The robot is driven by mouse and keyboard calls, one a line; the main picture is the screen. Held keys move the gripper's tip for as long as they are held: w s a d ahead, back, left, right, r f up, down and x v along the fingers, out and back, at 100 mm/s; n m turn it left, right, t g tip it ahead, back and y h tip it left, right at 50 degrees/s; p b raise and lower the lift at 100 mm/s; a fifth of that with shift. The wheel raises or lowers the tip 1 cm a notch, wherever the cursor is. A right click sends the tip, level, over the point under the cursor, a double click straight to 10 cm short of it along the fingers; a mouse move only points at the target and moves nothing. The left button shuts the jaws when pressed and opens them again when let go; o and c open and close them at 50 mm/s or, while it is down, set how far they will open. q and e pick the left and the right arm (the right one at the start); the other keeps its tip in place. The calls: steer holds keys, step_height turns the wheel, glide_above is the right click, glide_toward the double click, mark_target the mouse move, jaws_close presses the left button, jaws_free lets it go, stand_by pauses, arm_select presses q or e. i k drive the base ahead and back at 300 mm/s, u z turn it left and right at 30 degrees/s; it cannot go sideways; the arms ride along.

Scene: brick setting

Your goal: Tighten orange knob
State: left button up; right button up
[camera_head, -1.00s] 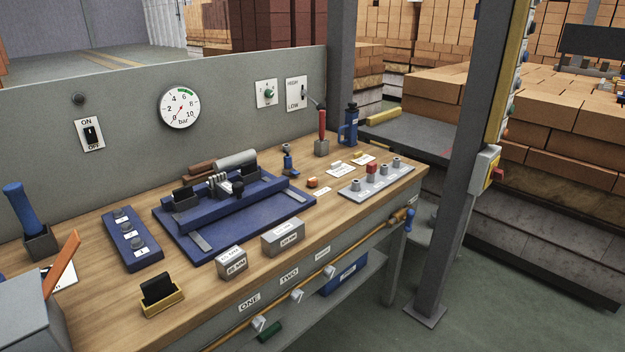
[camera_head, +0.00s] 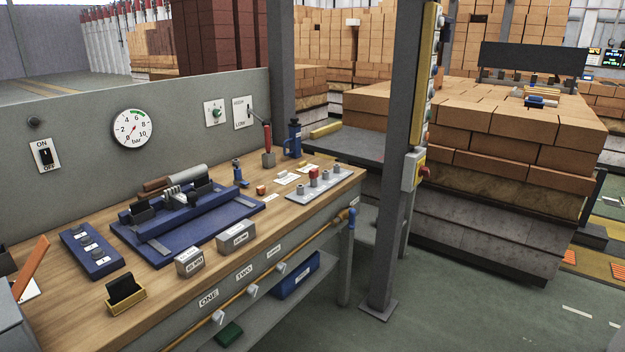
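No knob can be made out clearly as orange. A small orange piece (camera_head: 261,190), too small to tell whether it is a knob, sits on the wooden workbench (camera_head: 290,213) to the right of the blue fixture (camera_head: 180,222). A red knob-like top (camera_head: 313,173) stands on a grey plate (camera_head: 328,181) with several grey pegs near the bench's right end. An orange lever-like bar (camera_head: 31,262) leans up at the far left of the bench. Neither of my grippers is in view.
A grey post (camera_head: 398,160) with a control box (camera_head: 413,170) stands right of the bench. A brick stack (camera_head: 500,150) lies beyond it.

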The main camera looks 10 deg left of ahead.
mark_target(260, 189)
steer(key=z, duration=0.6)
steer(key=i, duration=0.95)
steer(key=z, duration=0.25)
